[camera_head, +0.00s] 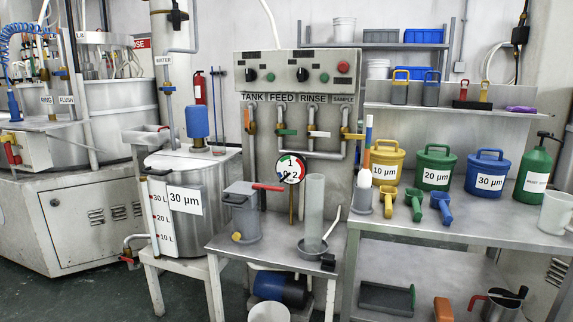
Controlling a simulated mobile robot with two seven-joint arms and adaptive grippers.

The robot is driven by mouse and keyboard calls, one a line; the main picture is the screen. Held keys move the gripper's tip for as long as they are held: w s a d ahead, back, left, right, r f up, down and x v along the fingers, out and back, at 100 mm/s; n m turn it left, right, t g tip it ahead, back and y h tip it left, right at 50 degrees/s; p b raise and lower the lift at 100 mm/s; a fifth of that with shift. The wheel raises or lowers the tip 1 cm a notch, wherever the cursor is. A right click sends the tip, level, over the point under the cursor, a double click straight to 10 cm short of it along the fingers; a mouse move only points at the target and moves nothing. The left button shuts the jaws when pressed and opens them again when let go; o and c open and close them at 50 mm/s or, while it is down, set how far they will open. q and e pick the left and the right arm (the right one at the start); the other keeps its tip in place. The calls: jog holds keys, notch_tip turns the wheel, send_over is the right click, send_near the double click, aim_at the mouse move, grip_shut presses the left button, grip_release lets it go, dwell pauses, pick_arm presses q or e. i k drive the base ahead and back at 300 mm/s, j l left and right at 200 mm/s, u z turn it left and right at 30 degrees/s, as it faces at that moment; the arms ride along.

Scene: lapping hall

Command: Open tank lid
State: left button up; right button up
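The steel tank (215,215) stands left of centre on a white stand, with a "30 µm" label and a litre scale on its front. Its lid (175,163) lies flat across the top and looks closed. A blue motor (197,122) stands upright on the lid's rear part. A dark handle-like bar shows at the lid's front left edge. Neither of my grippers is in the head view.
A valve panel (300,118) rises behind. Yellow, green and blue lidded buckets (436,168) stand on the right bench. A drain pipe (135,240) juts left from the tank.

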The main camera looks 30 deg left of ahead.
aim_at(168, 165)
jog(key=u, duration=1.85)
